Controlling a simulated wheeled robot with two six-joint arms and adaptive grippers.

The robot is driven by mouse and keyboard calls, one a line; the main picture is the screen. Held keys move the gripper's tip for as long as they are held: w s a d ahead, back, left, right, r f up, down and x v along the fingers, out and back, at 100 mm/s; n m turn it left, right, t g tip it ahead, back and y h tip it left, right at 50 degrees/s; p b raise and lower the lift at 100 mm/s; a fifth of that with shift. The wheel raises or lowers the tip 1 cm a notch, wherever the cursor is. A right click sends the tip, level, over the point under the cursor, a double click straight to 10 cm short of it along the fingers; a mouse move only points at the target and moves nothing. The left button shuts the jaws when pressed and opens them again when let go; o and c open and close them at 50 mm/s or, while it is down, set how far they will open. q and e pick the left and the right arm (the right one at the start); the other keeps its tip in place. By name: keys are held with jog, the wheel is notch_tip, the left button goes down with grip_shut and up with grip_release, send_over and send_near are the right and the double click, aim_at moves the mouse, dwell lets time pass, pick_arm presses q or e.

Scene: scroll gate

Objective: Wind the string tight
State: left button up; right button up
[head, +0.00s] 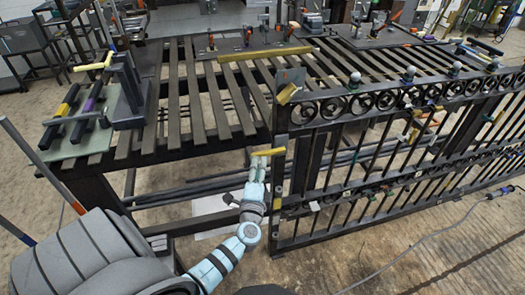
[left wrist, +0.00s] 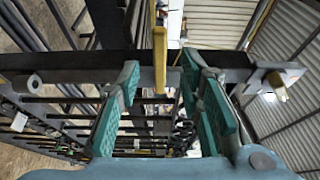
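My left gripper (head: 256,163) is at the gate's near left post, beside a short yellow bar (head: 268,152). In the left wrist view my left gripper (left wrist: 160,95) is open, its two teal-padded fingers spread wide. A yellow bar (left wrist: 159,55) stands in the gap between the fingertips in that view; I cannot tell whether it touches either one. The black scroll gate (head: 385,150) stands upright, with a row of scroll rings along its top. I cannot make out a string for certain. My right gripper is not in view.
A slatted metal table (head: 200,98) stands behind the gate, with a long yellow bar (head: 265,53) lying on it. Clamps and tools stand on its left end and far edge. A grey cable (head: 425,243) runs across the wooden floor, which is otherwise mostly clear at the front right.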

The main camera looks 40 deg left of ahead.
aim_at(262, 153)
pick_arm(q)
jog(key=b+x, duration=0.2)
jog(key=x, duration=0.4)
jog(key=shift+w+f, duration=0.1)
jog(key=shift+f, duration=0.05)
jog(key=shift+w+a, duration=0.2)
jog(key=shift+w, duration=0.1)
grip_shut()
